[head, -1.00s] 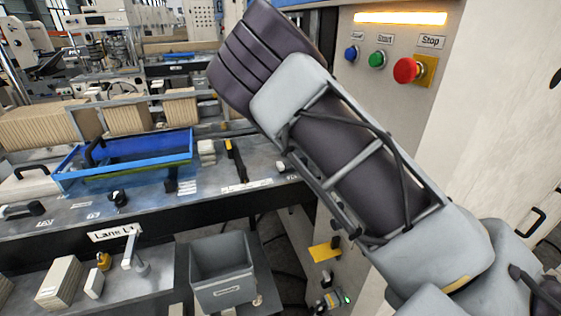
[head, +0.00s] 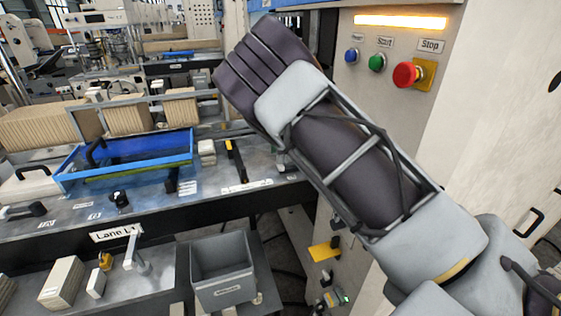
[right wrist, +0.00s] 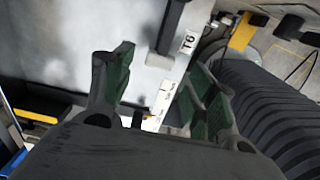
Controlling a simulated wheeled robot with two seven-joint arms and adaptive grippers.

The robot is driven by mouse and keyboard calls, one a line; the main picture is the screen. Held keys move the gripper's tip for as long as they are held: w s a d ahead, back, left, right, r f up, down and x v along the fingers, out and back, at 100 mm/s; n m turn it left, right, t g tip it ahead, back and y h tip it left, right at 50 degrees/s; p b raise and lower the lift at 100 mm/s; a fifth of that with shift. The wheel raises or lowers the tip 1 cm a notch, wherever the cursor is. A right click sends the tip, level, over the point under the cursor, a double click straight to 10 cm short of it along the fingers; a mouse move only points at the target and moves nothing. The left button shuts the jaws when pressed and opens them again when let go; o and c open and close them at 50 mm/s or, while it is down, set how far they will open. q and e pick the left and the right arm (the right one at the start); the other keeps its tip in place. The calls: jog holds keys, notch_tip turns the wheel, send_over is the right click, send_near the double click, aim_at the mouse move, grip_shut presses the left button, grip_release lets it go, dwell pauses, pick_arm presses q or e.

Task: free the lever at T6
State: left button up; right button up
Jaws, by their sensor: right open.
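In the right wrist view, a white tag reading T6 (right wrist: 188,42) lies on the pale metal surface. A dark grey bar with a block at its end (right wrist: 170,30) is just left of the tag; I take it as the lever, though its upper end is cut off by the frame. My right gripper (right wrist: 158,92) is open, its two green-padded fingers spread apart below the tag and bar. Nothing shows between the fingers except the surface and another small label. In the head view my right arm hides most of that area. My left gripper is not in view.
A yellow and black piece (right wrist: 242,35) is right of the tag. In the head view a blue tray (head: 68,178) and a black and yellow bar (head: 235,160) sit on the bench. A grey bin (head: 222,290) stands below. The red stop button (head: 406,74) is on the panel.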

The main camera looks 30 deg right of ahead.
jog(key=shift+f, duration=2.1)
grip_shut()
